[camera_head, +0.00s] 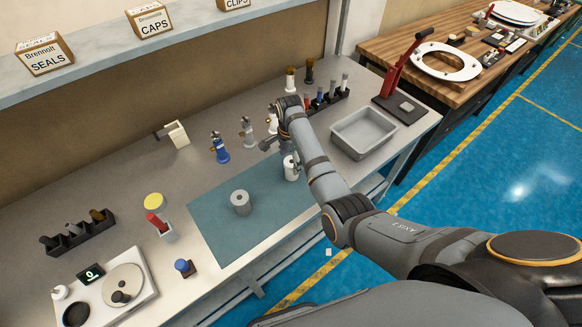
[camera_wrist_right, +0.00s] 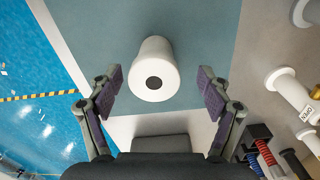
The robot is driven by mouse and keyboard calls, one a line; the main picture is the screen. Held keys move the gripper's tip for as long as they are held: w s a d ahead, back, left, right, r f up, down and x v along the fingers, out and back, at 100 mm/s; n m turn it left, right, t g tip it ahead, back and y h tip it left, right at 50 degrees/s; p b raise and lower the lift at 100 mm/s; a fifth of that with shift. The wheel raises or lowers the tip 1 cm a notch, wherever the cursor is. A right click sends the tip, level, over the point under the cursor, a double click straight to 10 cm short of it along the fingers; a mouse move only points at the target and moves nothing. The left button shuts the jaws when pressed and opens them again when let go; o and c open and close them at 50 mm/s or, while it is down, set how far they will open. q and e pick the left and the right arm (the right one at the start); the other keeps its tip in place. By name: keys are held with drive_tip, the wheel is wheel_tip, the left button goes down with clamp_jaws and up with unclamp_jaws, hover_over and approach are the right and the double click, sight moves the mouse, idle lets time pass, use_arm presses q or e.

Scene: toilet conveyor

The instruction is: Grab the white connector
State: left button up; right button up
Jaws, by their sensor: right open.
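The white connector (camera_wrist_right: 153,60), a short cylinder with a dark round hole in its near end, is between the spread fingers of my right gripper (camera_wrist_right: 160,92) in the right wrist view. The fingers are open, with a clear gap on each side of it. In the head view a white cylinder (camera_head: 290,172) stands at the right side of the teal mat, partly hidden by my right arm. My right gripper (camera_head: 276,146) is just behind and above it, partly hidden by the arm. My left gripper is not in view.
A grey cylinder (camera_head: 240,202) stands on the teal mat (camera_head: 215,225). A grey tray (camera_head: 364,132) is at the right. A blue-based fitting (camera_head: 220,149) and several others stand behind the mat. A scale (camera_head: 120,285) is at the front left.

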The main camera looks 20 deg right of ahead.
drive_tip(key=shift+s+d+f+p, duration=0.15)
drive_tip(key=shift+f+p, duration=0.2)
drive_tip(key=shift+f, duration=0.25)
drive_tip(key=shift+s+d+f+p, duration=0.15)
drive_tip(key=shift+f+p, duration=0.15)
drive_tip(key=shift+f, duration=0.3)
wheel_tip(320, 180, down, 2)
drive_tip(key=shift+a+f, duration=0.1)
drive_tip(key=shift+a, duration=0.05)
drive_tip(key=c, duration=1.1)
drive_tip(key=shift+c, duration=1.2)
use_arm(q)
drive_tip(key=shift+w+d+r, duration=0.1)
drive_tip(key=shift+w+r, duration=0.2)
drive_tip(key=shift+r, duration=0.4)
use_arm(e)
drive_tip(key=shift+c, duration=0.2)
